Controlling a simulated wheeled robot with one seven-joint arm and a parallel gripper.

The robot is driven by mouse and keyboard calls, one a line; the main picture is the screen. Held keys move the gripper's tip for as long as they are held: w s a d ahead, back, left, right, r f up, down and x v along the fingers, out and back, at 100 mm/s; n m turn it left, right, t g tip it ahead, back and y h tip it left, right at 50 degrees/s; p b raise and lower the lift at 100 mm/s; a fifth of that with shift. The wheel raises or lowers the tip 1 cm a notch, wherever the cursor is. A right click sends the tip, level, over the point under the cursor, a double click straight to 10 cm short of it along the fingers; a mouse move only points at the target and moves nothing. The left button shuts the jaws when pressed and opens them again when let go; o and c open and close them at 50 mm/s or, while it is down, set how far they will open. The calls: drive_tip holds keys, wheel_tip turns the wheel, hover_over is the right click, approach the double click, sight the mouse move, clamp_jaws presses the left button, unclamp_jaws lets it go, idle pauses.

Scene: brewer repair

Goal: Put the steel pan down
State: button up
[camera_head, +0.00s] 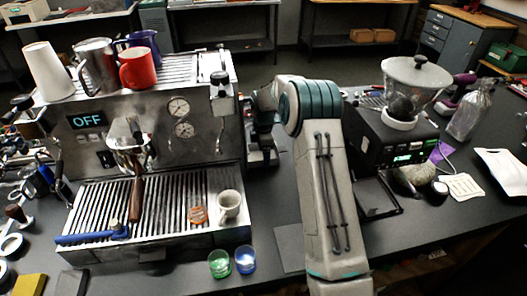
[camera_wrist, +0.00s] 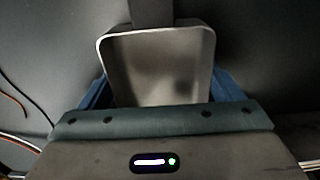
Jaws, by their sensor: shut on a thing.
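The steel pan (camera_wrist: 160,60) fills the middle of the wrist view, an open rectangular metal container with rounded corners. My gripper (camera_wrist: 160,92) is shut on it, with one blue finger against each side. Dark grey surface shows around the pan; I cannot tell whether the pan touches it. In the head view my arm reaches away behind the right side of the espresso machine (camera_head: 168,160). The pan cannot be made out there.
A grinder with a clear hopper (camera_head: 415,80) stands right of my arm. A white tray (camera_head: 503,172) lies at the far right. A green glass (camera_head: 219,264) and a blue glass (camera_head: 245,260) stand before the machine. Bare counter (camera_head: 268,212) shows between machine and arm.

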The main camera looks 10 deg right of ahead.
drive_tip(key=shift+f, duration=0.25)
drive_tip(key=o, duration=0.9)
drive_tip(key=shift+r, duration=0.1)
drive_tip(key=shift+r, duration=0.1)
drive_tip(key=s+r+m+b, duration=0.1)
drive_tip(key=s+r+m, duration=0.15)
drive_tip(key=r, duration=0.65)
drive_tip(key=s+r+m+b, duration=0.1)
drive_tip(key=s+r, duration=0.3)
drive_tip(key=r, duration=0.5)
drive_tip(key=s+r+m+t, duration=0.2)
drive_tip(key=s+r+m, duration=0.3)
drive_tip(key=s, duration=0.6)
drive_tip(key=s+f+m, duration=0.1)
drive_tip(key=s+m, duration=0.2)
drive_tip(key=s, duration=0.4)
drive_tip(key=s+f+m+t, duration=0.1)
drive_tip(key=s+m, duration=0.2)
drive_tip(key=s, duration=0.4)
drive_tip(key=s+f+m, duration=0.2)
drive_tip(key=s+m, duration=0.1)
drive_tip(key=s, duration=0.4)
drive_tip(key=shift+s+m+t, duration=0.25)
drive_tip(key=shift+s+t, duration=0.05)
